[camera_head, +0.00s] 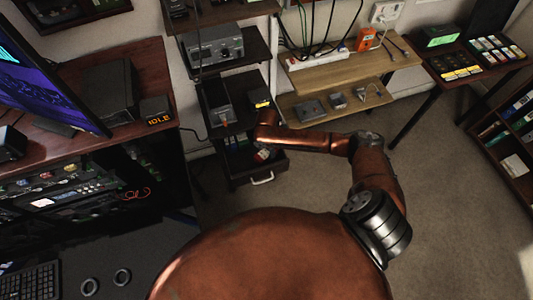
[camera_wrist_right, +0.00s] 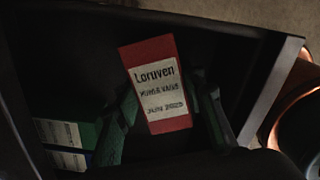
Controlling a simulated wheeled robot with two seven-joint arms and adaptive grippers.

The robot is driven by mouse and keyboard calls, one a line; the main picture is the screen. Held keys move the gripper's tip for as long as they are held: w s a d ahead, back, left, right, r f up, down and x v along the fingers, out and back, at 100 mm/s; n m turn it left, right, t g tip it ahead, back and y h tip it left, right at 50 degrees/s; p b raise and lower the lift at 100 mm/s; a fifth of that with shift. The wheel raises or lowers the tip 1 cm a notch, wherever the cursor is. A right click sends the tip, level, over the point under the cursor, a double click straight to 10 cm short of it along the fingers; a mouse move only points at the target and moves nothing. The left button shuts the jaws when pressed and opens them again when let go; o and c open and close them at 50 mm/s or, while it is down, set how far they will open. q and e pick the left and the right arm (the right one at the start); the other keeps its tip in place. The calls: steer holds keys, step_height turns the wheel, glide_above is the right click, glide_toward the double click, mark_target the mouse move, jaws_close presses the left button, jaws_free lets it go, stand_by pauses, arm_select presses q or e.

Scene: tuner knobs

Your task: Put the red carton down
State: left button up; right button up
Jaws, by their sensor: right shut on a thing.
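The red carton (camera_wrist_right: 155,50), with a white label reading "Loruven" and "JUN 2025", is in the middle of the right wrist view. My right gripper (camera_wrist_right: 163,115) is shut on it, one dark finger on each side. The carton is over or inside a dark open drawer (camera_wrist_right: 262,90); its lower end is dark, and I cannot tell whether it touches the bottom. In the head view a small red and white patch by the drawer (camera_head: 264,168) looks like the carton (camera_head: 263,155). My left gripper is not in view.
The drawer's pale edge (camera_wrist_right: 272,90) is close to my right wrist. A dark shelf rack (camera_head: 240,105) with devices stands above it. A wooden shelf (camera_head: 345,70) is to the right.

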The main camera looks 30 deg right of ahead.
mark_target(267, 152)
steer(key=o, duration=1.2)
steer(key=shift+f, duration=0.1)
step_height(267, 152, up, 12)
steer(key=shift+r+p, duration=0.15)
steer(key=shift+p, duration=1.1)
